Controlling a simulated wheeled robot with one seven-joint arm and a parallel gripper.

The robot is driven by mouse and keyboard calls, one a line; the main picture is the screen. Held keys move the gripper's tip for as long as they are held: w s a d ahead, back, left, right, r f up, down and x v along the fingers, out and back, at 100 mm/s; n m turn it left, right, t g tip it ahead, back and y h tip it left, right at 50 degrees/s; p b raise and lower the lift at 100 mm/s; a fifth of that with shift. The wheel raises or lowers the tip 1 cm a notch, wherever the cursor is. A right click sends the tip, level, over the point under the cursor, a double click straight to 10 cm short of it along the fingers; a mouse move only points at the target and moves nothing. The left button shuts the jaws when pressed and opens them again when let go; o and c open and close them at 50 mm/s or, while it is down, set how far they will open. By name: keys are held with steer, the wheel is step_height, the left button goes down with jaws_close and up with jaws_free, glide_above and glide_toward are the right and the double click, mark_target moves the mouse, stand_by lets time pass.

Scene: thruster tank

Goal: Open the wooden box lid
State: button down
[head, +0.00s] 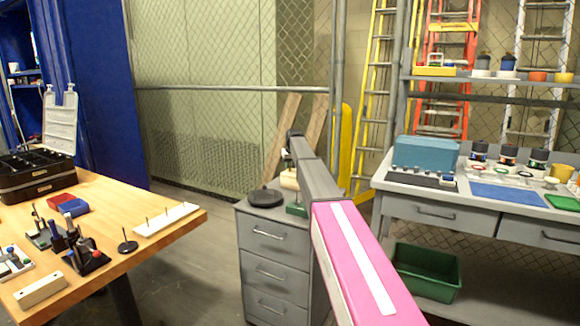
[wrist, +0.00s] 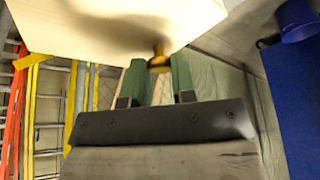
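The wooden box (wrist: 115,25) fills the top of the wrist view as a pale wooden surface with a shadow on it. A small brass knob (wrist: 158,62) shows at its lower edge. My gripper (wrist: 160,72) has two green fingers set apart, with the knob between their tips; I cannot tell whether either finger touches it. In the head view a pale part of the box (head: 289,179) shows above the grey drawer cabinet (head: 272,259). My arm hides most of the box and my gripper there. No lid gap is visible.
A black disc-shaped object (head: 265,197) lies on the cabinet, left of the box. A wooden workbench (head: 150,248) with tools stands at left. A grey bench (head: 430,204) with a teal box (head: 425,153) and a shelf stands at right. A green bin (head: 427,270) sits below it.

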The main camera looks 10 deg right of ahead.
steer(key=s+d, duration=0.7)
steer(key=d, duration=0.2)
steer(key=shift+d, duration=0.3)
steer(key=c, duration=0.9)
jaws_free()
steer(key=shift+c, duration=0.2)
steer(key=v, duration=1)
steer(key=shift+s+r, duration=0.2)
steer(key=shift+r, duration=0.15)
steer(key=shift+d, duration=0.1)
